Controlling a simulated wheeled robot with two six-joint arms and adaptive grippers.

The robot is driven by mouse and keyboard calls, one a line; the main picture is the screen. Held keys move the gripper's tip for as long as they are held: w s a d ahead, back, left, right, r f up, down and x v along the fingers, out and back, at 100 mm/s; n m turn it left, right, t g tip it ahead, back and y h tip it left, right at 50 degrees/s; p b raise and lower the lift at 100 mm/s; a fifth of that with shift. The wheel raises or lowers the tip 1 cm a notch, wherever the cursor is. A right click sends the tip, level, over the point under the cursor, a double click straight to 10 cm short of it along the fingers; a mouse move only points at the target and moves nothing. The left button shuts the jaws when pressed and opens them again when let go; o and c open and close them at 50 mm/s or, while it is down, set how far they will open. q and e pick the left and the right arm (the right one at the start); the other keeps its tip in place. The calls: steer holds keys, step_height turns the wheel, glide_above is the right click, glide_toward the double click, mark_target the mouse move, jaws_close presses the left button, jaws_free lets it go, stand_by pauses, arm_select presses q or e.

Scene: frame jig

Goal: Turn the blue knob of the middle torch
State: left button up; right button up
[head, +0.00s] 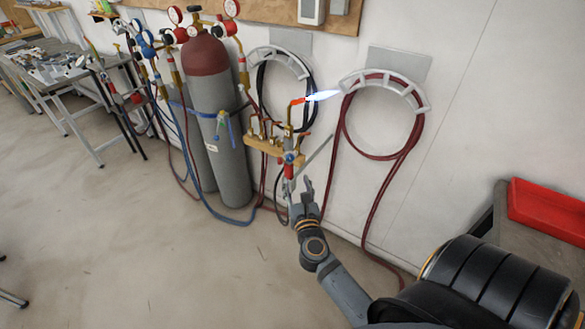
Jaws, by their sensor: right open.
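A torch (289,171) with a red handle and brass neck stands upright at a small wooden rack (262,146) by the wall. A blue-white flame (322,95) burns from its tip and points right. A small blue knob (289,157) sits on the torch body, just above the red handle. My right gripper (300,190) is open and empty just below the knob, its fingers pointing up near the lower end of the handle. I cannot tell whether it touches the torch. My left gripper is out of view.
Gas cylinders (220,150) with gauges and hoses stand to the left. Coiled red hose (342,140) and black hose (260,80) hang on the wall. A workbench (60,75) stands far left; a red tray (548,208) lies right. The middle floor is clear.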

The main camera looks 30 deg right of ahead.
mark_target(291, 160)
steer(key=p+x, duration=0.1)
steer(key=x, duration=0.9)
steer(key=shift+w, duration=0.2)
